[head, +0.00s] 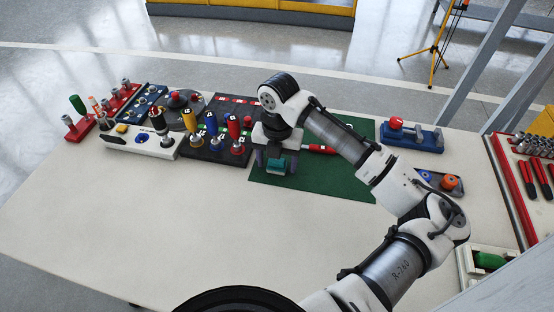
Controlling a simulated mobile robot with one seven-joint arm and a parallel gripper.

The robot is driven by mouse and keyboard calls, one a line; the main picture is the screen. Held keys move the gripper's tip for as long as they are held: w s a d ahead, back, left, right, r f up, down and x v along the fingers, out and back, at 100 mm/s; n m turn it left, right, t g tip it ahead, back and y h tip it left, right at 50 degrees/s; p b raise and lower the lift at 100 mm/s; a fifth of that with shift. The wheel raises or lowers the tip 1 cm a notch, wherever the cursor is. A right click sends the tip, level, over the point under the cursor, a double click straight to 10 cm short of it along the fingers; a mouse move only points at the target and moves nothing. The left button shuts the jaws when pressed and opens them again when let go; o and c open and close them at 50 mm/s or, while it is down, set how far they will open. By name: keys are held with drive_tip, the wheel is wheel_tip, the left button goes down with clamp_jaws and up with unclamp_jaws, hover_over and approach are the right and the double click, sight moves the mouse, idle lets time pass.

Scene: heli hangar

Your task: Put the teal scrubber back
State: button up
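The teal scrubber (276,168) shows as a small teal block at the left part of the green mat (325,183). My gripper (276,161) points down over it, with one finger on each side of the block. At this size I cannot tell whether the fingers press on the scrubber or stand just apart from it. I also cannot tell whether the scrubber rests on the mat or hangs slightly above it. The gripper body and wrist hide what lies directly behind.
Left of the mat, a dark rack (218,151) holds yellow, blue and red-handled tools, beside a white holder (140,142). A red-handled tool (320,149) lies on the mat. A blue tray (411,136) stands right. The table's front left (130,220) is clear.

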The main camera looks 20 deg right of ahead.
drive_tip(key=shift+r, duration=0.1)
wheel_tip(320, 180, up, 12)
drive_tip(key=b, duration=0.1)
idle(0.5)
